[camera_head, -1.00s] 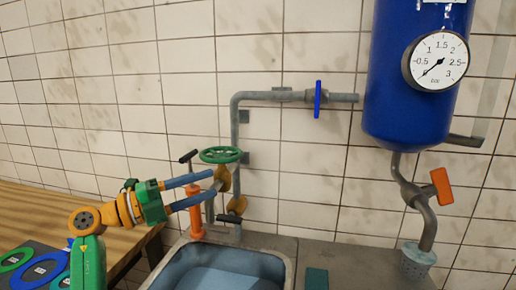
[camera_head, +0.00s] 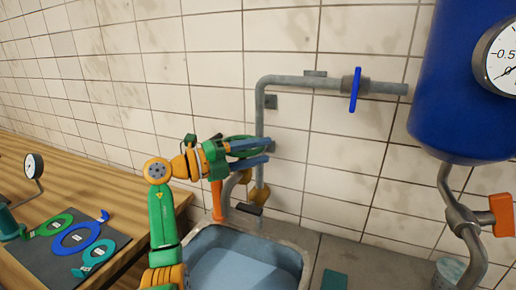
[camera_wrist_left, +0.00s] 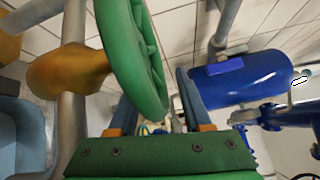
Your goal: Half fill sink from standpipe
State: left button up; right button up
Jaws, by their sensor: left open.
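The grey standpipe (camera_head: 260,115) rises on the tiled wall behind the sink. Its green handwheel (camera_head: 238,139) is partly hidden behind my left gripper (camera_head: 268,152). Both blue fingers are apart, at about the wheel's height. In the left wrist view, the handwheel (camera_wrist_left: 137,50) is large and close, just over the left finger; I cannot tell whether they touch. A brass-coloured valve body (camera_head: 258,194) sits lower on the pipe. The sink (camera_head: 302,254) stands below, with a bluish, water-like surface inside; its level is hard to judge. My right gripper is out of view.
A blue valve handle (camera_head: 355,90) is on the upper horizontal pipe. A blue tank (camera_head: 455,90) with a gauge (camera_head: 503,58) hangs right, above an orange handle (camera_head: 502,215). A wooden bench (camera_head: 70,180) with coloured tools is left.

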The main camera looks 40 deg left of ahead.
pick_arm(q)
jog(key=shift+s, duration=0.15)
grip_shut()
jog(key=shift+w+n+t+y, duration=0.25)
jog(key=shift+n+t+y, duration=0.25)
jog(key=shift+y, duration=0.5)
jog(key=n+y+p, duration=0.1)
jog(key=w+n+y+p, duration=0.1)
jog(key=y, duration=0.1)
jog(key=n+y+p, duration=0.1)
jog(key=y, duration=0.1)
jog(key=shift+w+a+r+n+t+p, duration=0.1)
jog(key=shift+w+r+n+t+p, duration=0.2)
jog(key=shift+r+n+p, duration=0.1)
jog(key=shift+w+a+f+n+y+p, duration=0.1)
jog(key=shift+n+y+p, duration=0.1)
jog(key=shift+y, duration=0.2)
jog(key=shift+a+f+n+y+p, duration=0.1)
jog(key=shift+n+y, duration=0.1)
jog(key=shift+y, duration=0.2)
jog(key=shift+f, duration=0.1)
grip_release()
jog(key=shift+w, duration=0.1)
jog(key=shift+f, duration=0.1)
